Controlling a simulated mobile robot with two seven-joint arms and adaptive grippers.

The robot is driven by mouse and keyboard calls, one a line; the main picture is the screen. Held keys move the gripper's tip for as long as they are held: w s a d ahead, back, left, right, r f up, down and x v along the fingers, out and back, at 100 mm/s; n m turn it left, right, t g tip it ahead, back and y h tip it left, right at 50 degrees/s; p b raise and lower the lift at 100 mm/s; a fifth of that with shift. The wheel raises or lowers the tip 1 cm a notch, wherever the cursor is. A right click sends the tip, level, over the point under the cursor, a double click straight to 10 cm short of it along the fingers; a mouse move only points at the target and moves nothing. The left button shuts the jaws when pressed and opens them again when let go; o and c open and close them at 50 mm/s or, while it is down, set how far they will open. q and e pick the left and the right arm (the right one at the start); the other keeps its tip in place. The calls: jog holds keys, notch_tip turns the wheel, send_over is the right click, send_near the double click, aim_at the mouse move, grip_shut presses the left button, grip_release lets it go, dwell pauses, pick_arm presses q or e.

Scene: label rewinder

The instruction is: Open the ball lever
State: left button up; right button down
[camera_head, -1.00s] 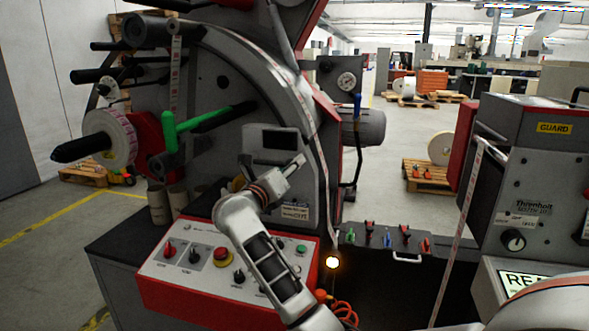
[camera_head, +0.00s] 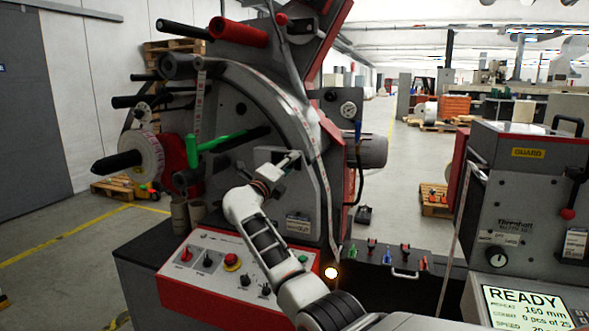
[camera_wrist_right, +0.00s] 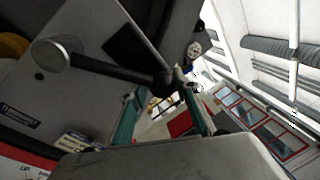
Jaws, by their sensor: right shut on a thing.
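The ball lever (camera_wrist_right: 115,70) shows in the right wrist view as a dark rod running from a round silver hub (camera_wrist_right: 58,55) to a black ball (camera_wrist_right: 164,82). My right gripper (camera_wrist_right: 166,88) is at the ball end, its teal fingers on either side, shut on it. In the head view my right gripper (camera_head: 292,160) is in front of the small grey box on the rewinder's face. The lever cannot be made out there, as the gripper and wrist cover that spot. My left gripper is out of view.
Below my right arm is a control panel (camera_head: 215,290) with knobs and a red stop button (camera_head: 231,262). A green-handled bar (camera_head: 208,144) sticks out left of the gripper. A second machine (camera_head: 520,200) with a READY screen stands at the right.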

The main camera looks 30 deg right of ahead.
jog(key=shift+w+a+r, duration=0.1)
jog(key=shift+a+r, duration=0.2)
jog(key=shift+r, duration=0.3)
jog(key=c, duration=1.4)
grip_release()
jog(key=shift+w+n, duration=0.1)
jog(key=shift+n, duration=0.2)
jog(key=shift+c, duration=0.2)
jog(key=shift+w+a+f, duration=0.1)
jog(key=shift+w+f, duration=0.1)
jog(key=shift+f, duration=0.05)
jog(key=shift+s+f, duration=0.1)
jog(key=shift+f, duration=0.05)
jog(key=shift+s+a+f, duration=0.1)
jog(key=shift+s+a, duration=0.05)
jog(key=shift+a, duration=0.05)
jog(key=v, duration=1.1)
jog(key=shift+s, duration=0.15)
jog(key=shift+a, duration=0.15)
